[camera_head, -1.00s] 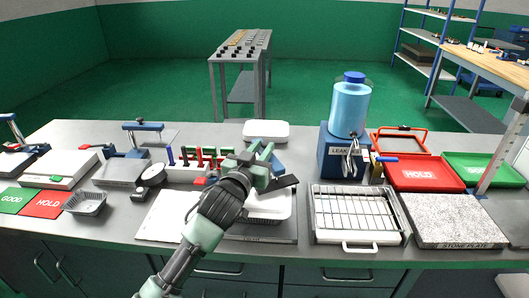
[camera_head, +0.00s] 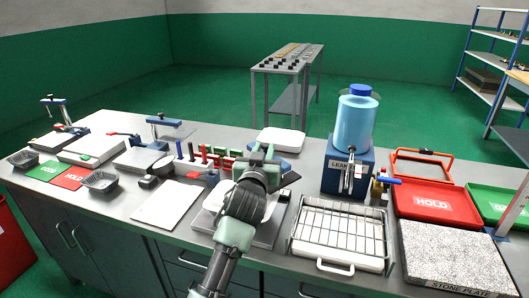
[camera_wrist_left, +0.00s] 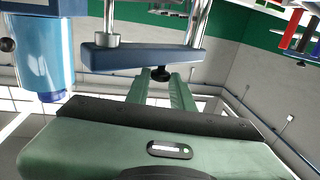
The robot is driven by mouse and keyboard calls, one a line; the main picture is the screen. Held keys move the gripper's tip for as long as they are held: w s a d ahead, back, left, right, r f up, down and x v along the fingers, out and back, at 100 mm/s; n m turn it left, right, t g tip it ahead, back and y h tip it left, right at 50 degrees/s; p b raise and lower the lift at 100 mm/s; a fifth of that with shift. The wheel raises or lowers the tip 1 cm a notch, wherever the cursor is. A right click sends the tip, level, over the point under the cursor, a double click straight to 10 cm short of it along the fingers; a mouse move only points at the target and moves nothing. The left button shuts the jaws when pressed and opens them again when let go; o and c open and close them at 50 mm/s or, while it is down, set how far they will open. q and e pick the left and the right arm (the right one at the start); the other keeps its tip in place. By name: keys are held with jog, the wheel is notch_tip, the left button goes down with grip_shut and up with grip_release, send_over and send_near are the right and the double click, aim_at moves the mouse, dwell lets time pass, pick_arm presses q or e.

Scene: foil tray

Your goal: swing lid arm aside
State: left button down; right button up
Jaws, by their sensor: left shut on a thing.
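My left gripper (camera_head: 262,155) is over the white-topped fixture (camera_head: 211,200) near the middle of the bench. In the left wrist view its two green fingers (camera_wrist_left: 160,88) are shut on the black knob (camera_wrist_left: 160,74) under the blue lid arm (camera_wrist_left: 130,60). Bright metal posts (camera_wrist_left: 200,22) rise from the arm. In the head view my gripper and wrist hide most of the lid arm and part of the fixture. Two foil trays (camera_head: 100,182) (camera_head: 23,158) stand at the left. My right gripper is not in view.
The blue leak tester (camera_head: 345,175) with its bottle stands right of my gripper. A wire rack (camera_head: 340,230) lies in front of it. A white tray (camera_head: 279,138) is behind my gripper, and a row of coloured handles (camera_head: 205,155) is to its left. A white sheet (camera_head: 168,202) lies front left.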

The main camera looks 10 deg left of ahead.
pick_arm(q)
jog(key=shift+r, duration=0.35)
jog(key=c, duration=1.3)
grip_release()
jog(key=shift+o, duration=0.2)
jog(key=shift+w+a+f, duration=0.1)
jog(key=shift+f, duration=0.1)
jog(key=shift+s+f, duration=0.15)
jog(key=shift+s, duration=0.3)
jog(key=s, duration=0.7)
jog(key=shift+a+b, duration=0.2)
jog(key=shift+b, duration=0.2)
